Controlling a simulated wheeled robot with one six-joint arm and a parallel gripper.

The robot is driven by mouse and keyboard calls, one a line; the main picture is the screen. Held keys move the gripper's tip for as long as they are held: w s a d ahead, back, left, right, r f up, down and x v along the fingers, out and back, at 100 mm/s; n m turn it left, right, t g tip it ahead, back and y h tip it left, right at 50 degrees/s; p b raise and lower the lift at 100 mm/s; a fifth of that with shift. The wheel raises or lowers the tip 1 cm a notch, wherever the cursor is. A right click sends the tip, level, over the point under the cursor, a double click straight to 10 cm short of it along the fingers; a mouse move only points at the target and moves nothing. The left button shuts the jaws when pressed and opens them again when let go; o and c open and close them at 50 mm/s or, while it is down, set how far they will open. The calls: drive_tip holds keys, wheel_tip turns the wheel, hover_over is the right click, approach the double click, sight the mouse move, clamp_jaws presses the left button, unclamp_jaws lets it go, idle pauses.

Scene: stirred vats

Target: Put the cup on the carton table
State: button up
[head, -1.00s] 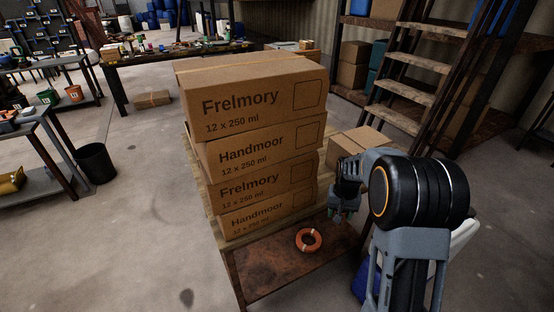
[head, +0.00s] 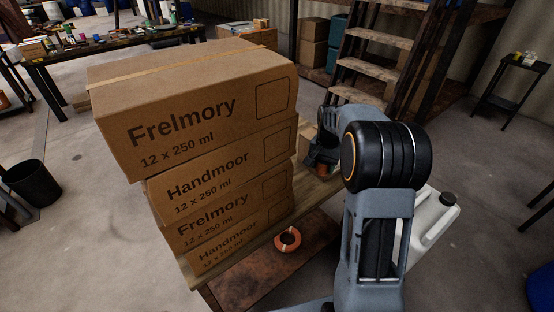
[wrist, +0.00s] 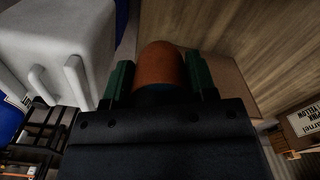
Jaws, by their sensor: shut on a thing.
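My gripper (wrist: 160,80) has its green fingers on both sides of an orange-brown cup (wrist: 160,65) in the wrist view. It is shut on the cup. In the head view my gripper (head: 322,155) is to the right of the carton stack, over the far right part of the carton table (head: 316,192). Only a little of the cup shows there. In the wrist view the wooden top (wrist: 235,30) fills the upper right. Whether the cup touches it I cannot tell.
Stacked cartons (head: 210,125) cover much of the table's left side. A white jerrycan (head: 432,218) stands right of the table, close to my arm.

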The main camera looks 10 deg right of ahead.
sight(319, 192)
drive_tip(key=shift+d+f+b, duration=0.1)
drive_tip(key=shift+f+b, duration=0.6)
drive_tip(key=shift+f, duration=4.3)
drive_tip(key=shift+f, duration=0.1)
drive_tip(key=shift+f, duration=0.1)
drive_tip(key=o, duration=1)
wheel_tip(319, 192, up, 12)
drive_tip(key=shift+r+p, duration=0.25)
drive_tip(key=shift+p, duration=0.55)
